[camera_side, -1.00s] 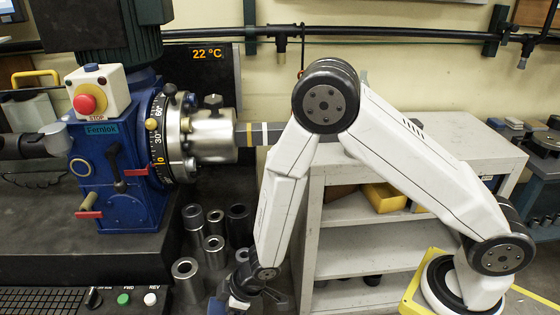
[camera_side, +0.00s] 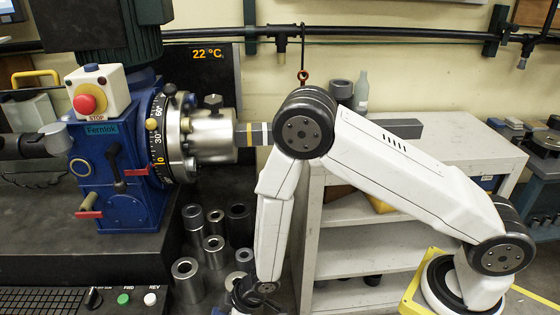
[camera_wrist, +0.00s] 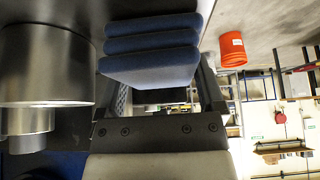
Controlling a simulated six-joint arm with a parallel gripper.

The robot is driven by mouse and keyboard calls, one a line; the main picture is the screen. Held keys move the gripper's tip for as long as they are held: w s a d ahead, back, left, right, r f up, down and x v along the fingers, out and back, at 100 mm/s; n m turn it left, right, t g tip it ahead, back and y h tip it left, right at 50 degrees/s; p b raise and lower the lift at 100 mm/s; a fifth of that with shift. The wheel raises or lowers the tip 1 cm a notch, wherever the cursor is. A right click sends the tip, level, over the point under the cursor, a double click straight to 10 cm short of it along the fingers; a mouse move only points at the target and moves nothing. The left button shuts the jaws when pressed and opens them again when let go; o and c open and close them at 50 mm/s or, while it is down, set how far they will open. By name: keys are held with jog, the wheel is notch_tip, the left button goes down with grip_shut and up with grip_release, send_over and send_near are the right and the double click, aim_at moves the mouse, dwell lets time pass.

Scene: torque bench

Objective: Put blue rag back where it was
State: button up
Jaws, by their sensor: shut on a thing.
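The blue rag (camera_wrist: 150,52), folded in several thick layers, fills the upper middle of the wrist view. My gripper (camera_wrist: 163,88) is shut on it, with one finger at each side. In the side view my gripper (camera_side: 245,299) is low at the bottom edge, just right of the steel sockets. There its fingertips are cut off by the frame and the rag cannot be made out clearly.
Several steel sockets (camera_side: 213,252) stand close left of my gripper; a large metal cylinder (camera_wrist: 45,65) is near the rag. The blue machine (camera_side: 120,165) is left, the white shelf cart (camera_side: 365,238) right. An orange bucket (camera_wrist: 232,48) shows beyond.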

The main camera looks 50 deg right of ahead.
jog(key=shift+f, duration=0.1)
jog(key=o, duration=0.8)
jog(key=shift+s+d+r, duration=0.1)
jog(key=shift+r, duration=0.35)
jog(key=shift+v, duration=5.65)
jog(key=shift+d, duration=0.1)
